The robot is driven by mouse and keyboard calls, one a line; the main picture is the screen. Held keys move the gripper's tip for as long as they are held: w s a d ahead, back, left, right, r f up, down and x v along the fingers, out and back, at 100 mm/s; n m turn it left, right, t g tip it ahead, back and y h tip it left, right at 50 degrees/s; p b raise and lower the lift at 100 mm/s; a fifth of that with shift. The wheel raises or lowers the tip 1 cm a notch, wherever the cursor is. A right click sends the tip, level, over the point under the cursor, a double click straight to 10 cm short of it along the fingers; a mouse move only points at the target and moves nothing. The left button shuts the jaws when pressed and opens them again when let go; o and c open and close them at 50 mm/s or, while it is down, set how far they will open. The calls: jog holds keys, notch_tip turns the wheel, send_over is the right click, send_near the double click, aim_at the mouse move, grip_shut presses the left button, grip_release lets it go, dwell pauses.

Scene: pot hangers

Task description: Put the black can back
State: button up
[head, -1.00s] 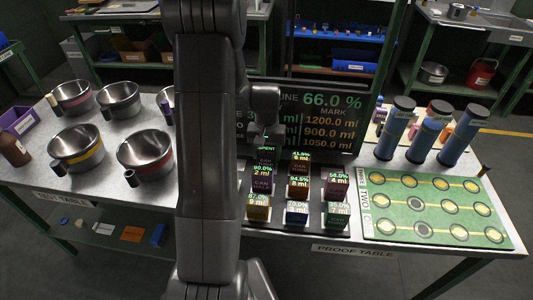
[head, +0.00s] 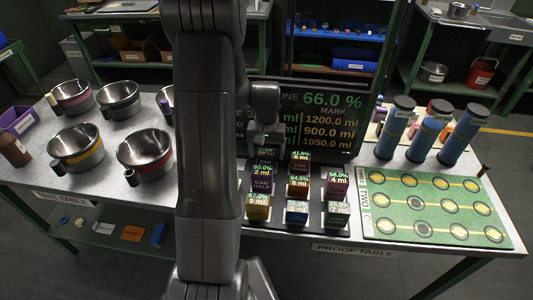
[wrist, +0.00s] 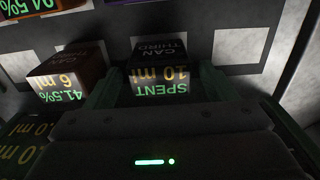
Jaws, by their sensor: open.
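The black can (wrist: 160,50) stands upright in the wrist view, its top marked CAN THIRD and its face reading SPENT and 10 ml. My gripper (wrist: 158,88) is open, with one finger on each side of the can. I cannot tell whether the fingers touch it. In the head view my gripper (head: 265,142) hangs over the back-left spot of the can group and partly hides the black can (head: 265,155).
A brown can (wrist: 66,68) stands close beside it. Several other cans, such as a purple one (head: 261,182), stand in front on a dark tray. A display (head: 330,115) reading 66.0 % rises just behind. Metal bowls (head: 146,152) stand left; blue cylinders (head: 425,138) and a green board (head: 435,205) are right.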

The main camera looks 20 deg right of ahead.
aim_at(267, 152)
notch_tip(267, 152, up, 11)
dwell(0.3)
notch_tip(267, 152, down, 12)
jog(key=shift+r, duration=1.75)
jog(key=shift+f, duration=0.15)
